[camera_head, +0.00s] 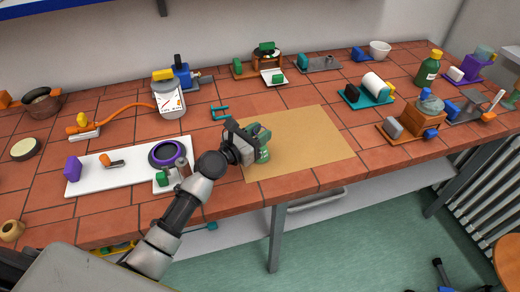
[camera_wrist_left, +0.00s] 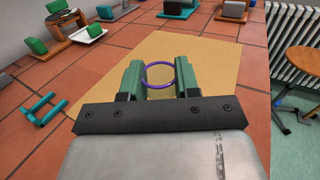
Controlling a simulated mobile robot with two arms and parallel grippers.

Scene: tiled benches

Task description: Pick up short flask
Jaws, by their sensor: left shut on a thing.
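My left gripper (camera_head: 262,143) is over the left part of a tan mat (camera_head: 310,140) on the tiled bench. In the left wrist view its two green fingers (camera_wrist_left: 160,80) stand apart on either side of a clear vessel with a purple ring-shaped rim (camera_wrist_left: 160,86), which looks like the short flask. The gripper is shut on it. In the head view the fingers and wrist mostly hide the flask. I cannot tell whether its base touches the mat. My right gripper is not in view.
A teal bracket (camera_head: 220,113) lies just left of the mat. A white board (camera_head: 130,170) with a purple-ringed dish (camera_head: 167,154) is further left. A green bottle (camera_head: 429,69) and wooden block fixture (camera_head: 418,117) stand at right. Most of the mat is clear.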

